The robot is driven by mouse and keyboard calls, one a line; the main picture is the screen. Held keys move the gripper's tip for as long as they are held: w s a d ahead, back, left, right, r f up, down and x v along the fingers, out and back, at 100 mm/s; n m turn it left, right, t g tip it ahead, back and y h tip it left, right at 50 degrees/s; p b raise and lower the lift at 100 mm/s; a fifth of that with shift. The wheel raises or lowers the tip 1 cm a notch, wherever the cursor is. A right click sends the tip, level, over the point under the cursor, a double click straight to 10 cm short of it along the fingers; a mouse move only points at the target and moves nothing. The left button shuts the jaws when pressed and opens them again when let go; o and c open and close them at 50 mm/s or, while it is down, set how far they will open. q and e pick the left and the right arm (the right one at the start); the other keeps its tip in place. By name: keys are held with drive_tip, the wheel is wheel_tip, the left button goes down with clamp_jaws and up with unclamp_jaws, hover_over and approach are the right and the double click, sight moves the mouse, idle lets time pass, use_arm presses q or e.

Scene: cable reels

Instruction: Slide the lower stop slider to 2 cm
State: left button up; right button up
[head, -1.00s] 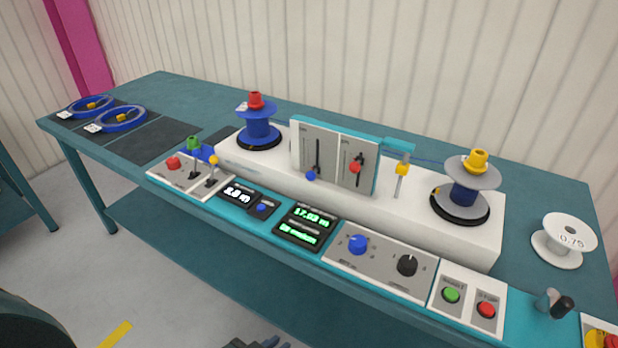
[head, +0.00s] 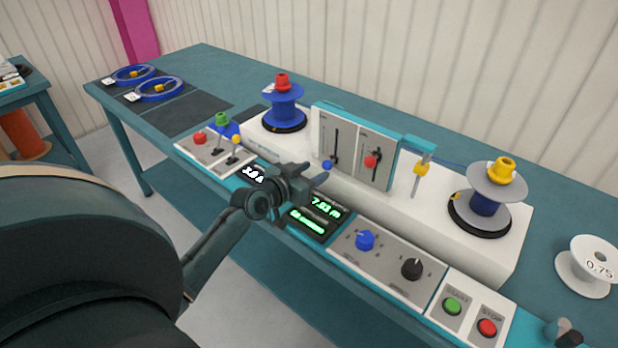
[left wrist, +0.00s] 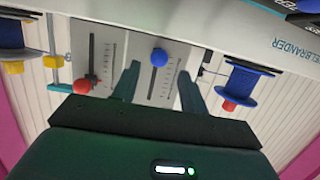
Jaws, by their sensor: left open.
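The upright slider panel (head: 352,145) has two vertical slots with scales. The left slot carries a blue knob (head: 327,164) near its lower end; the right slot carries a red knob (head: 371,161). I cannot read which one is labelled the lower stop. My left gripper (head: 315,177) is open and empty in front of the panel, near the blue knob. In the left wrist view, which is upside down, the blue knob (left wrist: 159,57) appears between the two open fingers (left wrist: 159,88), with the red knob (left wrist: 82,86) outside them to the left. My right gripper is out of view.
Lit displays (head: 318,215) lie just below my left gripper. A blue-flanged reel (head: 284,105) stands left of the panel. A yellow-topped post (head: 421,169) and a grey reel (head: 488,190) stand right of it. Levers (head: 234,155) and dials (head: 365,240) line the front edge.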

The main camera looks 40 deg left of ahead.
sight(324, 167)
use_arm(q)
drive_tip(key=b+x, duration=0.2)
drive_tip(key=x, duration=0.3)
drive_tip(key=shift+d+f, duration=0.1)
drive_tip(key=shift+f, duration=0.05)
drive_tip(key=shift+w+f+b, duration=0.1)
drive_tip(key=shift+w+b, duration=0.45)
drive_tip(key=shift+w, duration=0.15)
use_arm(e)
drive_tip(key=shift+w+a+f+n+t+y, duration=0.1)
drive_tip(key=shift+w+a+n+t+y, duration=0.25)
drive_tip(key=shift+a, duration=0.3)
use_arm(q)
drive_tip(key=c, duration=0.7)
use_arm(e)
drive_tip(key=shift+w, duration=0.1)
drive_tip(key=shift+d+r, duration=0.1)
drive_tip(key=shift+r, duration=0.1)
use_arm(q)
drive_tip(key=shift+r+p, duration=1)
drive_tip(key=shift+r, duration=0.1)
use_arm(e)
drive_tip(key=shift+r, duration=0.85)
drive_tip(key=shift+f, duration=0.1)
use_arm(q)
drive_tip(key=o, duration=0.7)
